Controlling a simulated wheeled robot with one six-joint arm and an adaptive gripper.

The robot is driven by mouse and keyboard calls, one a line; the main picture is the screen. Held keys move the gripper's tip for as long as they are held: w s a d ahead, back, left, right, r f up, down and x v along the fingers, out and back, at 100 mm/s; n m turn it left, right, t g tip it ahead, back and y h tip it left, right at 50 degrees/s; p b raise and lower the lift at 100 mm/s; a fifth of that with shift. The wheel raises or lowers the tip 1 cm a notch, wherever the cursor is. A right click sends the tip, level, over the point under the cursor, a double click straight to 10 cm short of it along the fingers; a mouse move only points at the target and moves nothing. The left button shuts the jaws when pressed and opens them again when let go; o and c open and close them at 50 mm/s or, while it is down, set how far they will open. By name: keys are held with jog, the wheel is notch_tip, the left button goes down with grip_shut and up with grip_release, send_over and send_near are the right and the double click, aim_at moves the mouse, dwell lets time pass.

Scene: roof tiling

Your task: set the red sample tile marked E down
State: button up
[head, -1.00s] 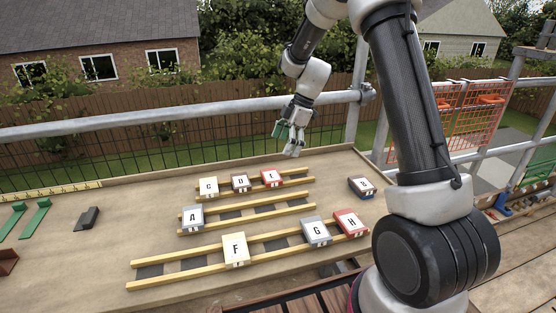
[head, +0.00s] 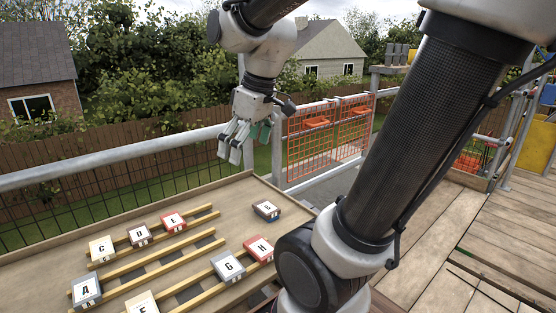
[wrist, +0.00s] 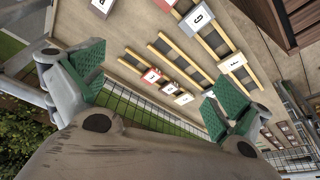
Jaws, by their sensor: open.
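The red sample tile with a white label (head: 174,221) sits at the right end of the back row, on the pale wooden battens; its letter is small but looks like E. It also shows in the wrist view (wrist: 152,77), between the fingers and well beyond them. My gripper (head: 241,145) hangs in the air above the far edge of the table, clear of the tile. In the wrist view my gripper (wrist: 158,90) has its green-padded fingers wide apart with nothing between them.
Grey tile A (head: 86,290), grey tile G (head: 228,266) and red tile H (head: 259,248) lie nearer. A grey tile (head: 266,210) lies on bare board. A metal guardrail (head: 120,157) runs behind.

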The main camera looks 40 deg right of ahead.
jog(key=s+d+f+m+t+h, duration=0.1)
jog(key=s+d+m, duration=0.1)
jog(key=s+m, duration=0.3)
jog(key=shift+s+d, duration=0.3)
jog(key=shift+s, duration=1.55)
